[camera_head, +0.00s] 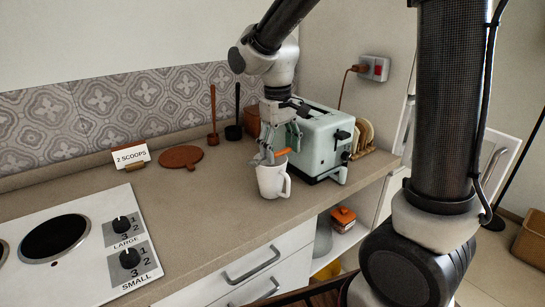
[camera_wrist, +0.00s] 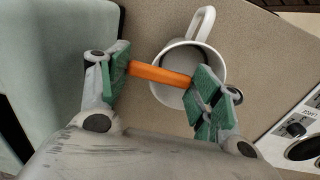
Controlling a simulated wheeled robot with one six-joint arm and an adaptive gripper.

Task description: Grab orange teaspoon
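The orange teaspoon's handle (camera_head: 282,153) shows at the rim of a white mug (camera_head: 271,181) on the counter in the head view. In the wrist view the orange handle (camera_wrist: 160,74) lies across the mug's opening, and its right end passes behind a green finger pad. The rest of the spoon is hidden. My gripper (camera_head: 277,147) is just above the mug, pointing down. In the wrist view my gripper (camera_wrist: 160,85) has its fingers wide apart, with the orange handle spanning the gap between them.
A pale green toaster (camera_head: 322,140) stands close to the right of the mug. A stove (camera_head: 75,245) is at the left, with a "2 SCOOPS" card (camera_head: 130,155) behind. A brown round board (camera_head: 181,157) lies near the wall. The counter left of the mug is clear.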

